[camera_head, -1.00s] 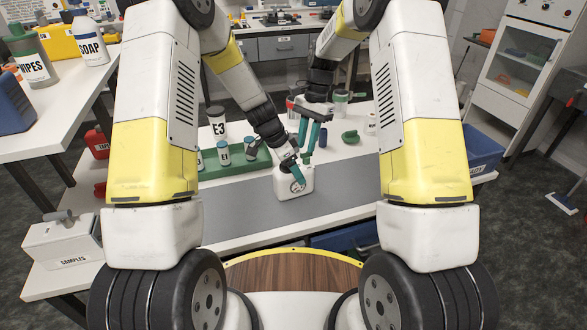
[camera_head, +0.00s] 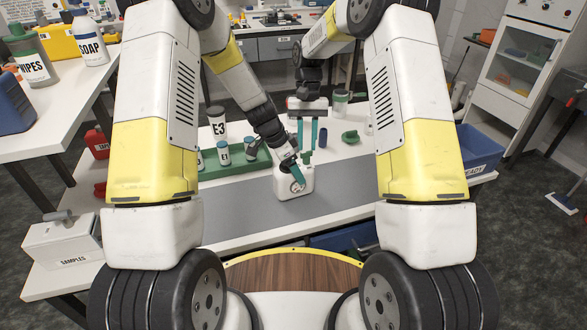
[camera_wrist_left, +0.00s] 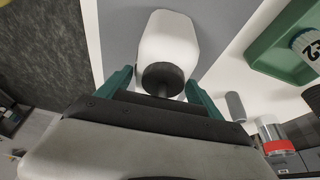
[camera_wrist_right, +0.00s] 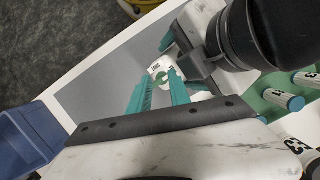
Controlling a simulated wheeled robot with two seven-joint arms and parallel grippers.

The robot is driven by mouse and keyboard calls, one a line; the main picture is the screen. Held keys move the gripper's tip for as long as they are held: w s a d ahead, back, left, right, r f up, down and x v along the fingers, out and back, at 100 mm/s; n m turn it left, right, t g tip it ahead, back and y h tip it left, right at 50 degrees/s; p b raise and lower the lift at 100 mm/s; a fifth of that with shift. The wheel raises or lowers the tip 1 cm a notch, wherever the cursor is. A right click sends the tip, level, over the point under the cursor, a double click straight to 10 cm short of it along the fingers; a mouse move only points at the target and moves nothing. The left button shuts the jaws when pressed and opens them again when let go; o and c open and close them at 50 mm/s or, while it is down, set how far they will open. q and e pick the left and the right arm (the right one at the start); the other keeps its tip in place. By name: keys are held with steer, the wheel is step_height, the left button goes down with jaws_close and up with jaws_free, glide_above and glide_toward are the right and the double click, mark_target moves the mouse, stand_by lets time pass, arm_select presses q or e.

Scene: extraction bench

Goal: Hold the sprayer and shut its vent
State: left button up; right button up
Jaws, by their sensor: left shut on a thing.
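The sprayer (camera_head: 293,184) is a small white container on the grey mat, with a round dial-like mark on its front face. In the left wrist view its white body (camera_wrist_left: 168,35) and dark round knob (camera_wrist_left: 163,78) sit between the teal fingers. My left gripper (camera_head: 291,170) is shut on the sprayer. My right gripper (camera_head: 307,146) is open and empty, fingers pointing down, above and behind the sprayer. In the right wrist view part of the sprayer (camera_wrist_right: 162,66) shows beyond the finger gap, partly covered by my left gripper. I cannot make out the vent's state.
A green rack (camera_head: 252,164) with vials stands left of the sprayer, a white E3 bottle (camera_head: 217,122) behind it. A dark blue cylinder (camera_head: 323,138) and a green object (camera_head: 350,136) stand behind right. The grey mat (camera_head: 345,184) is clear to the right.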

mark_target(307, 152)
steer(key=m+y, duration=0.1)
steer(key=m, duration=0.4)
steer(key=shift+m, duration=0.4)
steer(key=m, duration=0.3)
steer(key=m+t+y, duration=0.1)
steer(key=m, duration=0.2)
steer(key=shift+m+t, duration=0.3)
steer(key=shift+m, duration=0.1)
steer(key=shift+s+f+m+y, duration=0.1)
steer(key=shift+f+m+y, duration=0.2)
steer(key=shift+m, duration=0.3)
step_height(307, 152, down, 4)
steer(key=shift+f, duration=0.2)
